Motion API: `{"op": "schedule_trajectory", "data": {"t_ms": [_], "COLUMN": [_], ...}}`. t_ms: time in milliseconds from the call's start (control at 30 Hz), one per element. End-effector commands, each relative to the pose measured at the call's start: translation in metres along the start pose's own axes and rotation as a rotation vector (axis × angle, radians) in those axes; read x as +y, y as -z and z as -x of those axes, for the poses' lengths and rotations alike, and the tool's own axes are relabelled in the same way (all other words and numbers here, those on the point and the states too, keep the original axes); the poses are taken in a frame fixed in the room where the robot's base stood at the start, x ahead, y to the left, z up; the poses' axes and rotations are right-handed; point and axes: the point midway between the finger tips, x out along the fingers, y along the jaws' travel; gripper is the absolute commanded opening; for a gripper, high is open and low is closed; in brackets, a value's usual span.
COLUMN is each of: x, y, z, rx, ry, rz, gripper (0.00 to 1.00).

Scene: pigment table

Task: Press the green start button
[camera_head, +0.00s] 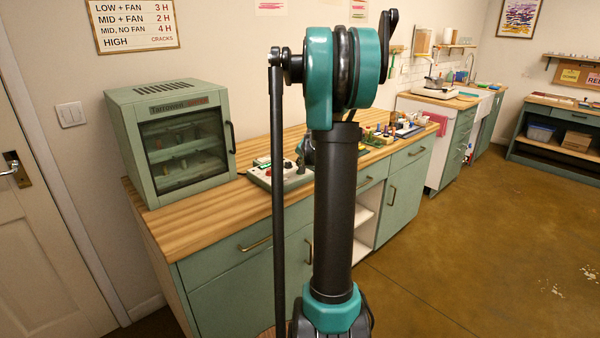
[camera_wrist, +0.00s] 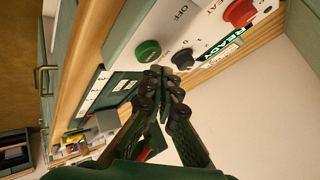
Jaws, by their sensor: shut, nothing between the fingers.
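The green start button (camera_wrist: 148,50) is a round cap on the pale control panel (camera_wrist: 125,55) in the wrist view. My gripper (camera_wrist: 157,75) is shut and empty, its fingertips just below the button in the picture. A gap shows between them in the picture; the depth between them is hard to judge. A black knob (camera_wrist: 182,60) and a larger red knob (camera_wrist: 240,14) sit on the same panel. A lit green READY display (camera_wrist: 222,52) is beside them. In the head view the control box (camera_head: 262,178) stands on the wooden counter, and my arm partly hides it and the gripper.
A green drying cabinet (camera_head: 150,185) with a glass door stands left of the control box. Several small coloured items (camera_head: 385,133) lie on the counter to the right. Bare wooden counter (camera_head: 200,215) lies in front of the cabinet. The wall is close behind.

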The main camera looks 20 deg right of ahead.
Motion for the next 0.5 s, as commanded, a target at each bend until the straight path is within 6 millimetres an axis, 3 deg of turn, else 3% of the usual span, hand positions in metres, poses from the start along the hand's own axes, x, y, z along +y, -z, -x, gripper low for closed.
{"op": "schedule_trajectory", "data": {"t_ms": [500], "x": [0.0038], "y": [-0.0039], "z": [-0.0052], "rx": [0.0], "ry": [0.0], "rz": [0.0], "gripper": [0.0]}}
